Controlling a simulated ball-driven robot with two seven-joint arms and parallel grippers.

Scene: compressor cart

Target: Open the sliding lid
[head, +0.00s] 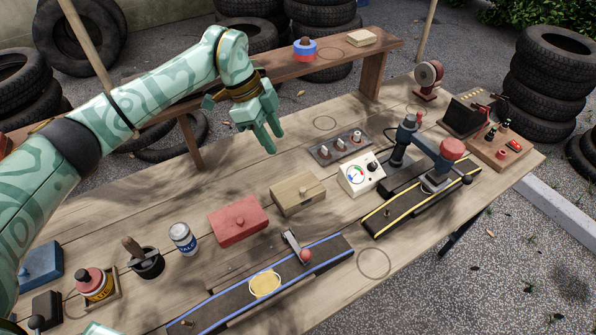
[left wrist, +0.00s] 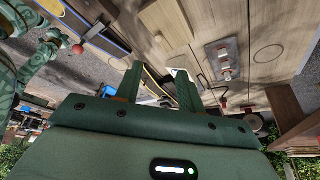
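The pale wooden box (head: 298,195) with a small knob on its top stands mid-table and looks closed. It also shows in the left wrist view (left wrist: 168,22). A red box (head: 238,222), also with a small knob and closed, stands to its left. I cannot tell for certain which lid is the sliding one. My left gripper (head: 262,146) hangs above the table, behind the wooden box and apart from it, fingers pointing down. In the left wrist view its two fingers (left wrist: 158,85) are spread with nothing between them.
A white gauge box (head: 360,174) and a switch panel (head: 340,148) stand right of the wooden box. A blue-edged conveyor (head: 230,300) with a red-knobbed lever lies in front. A can (head: 183,238) stands left of the red box. A raised shelf (head: 345,55) runs behind.

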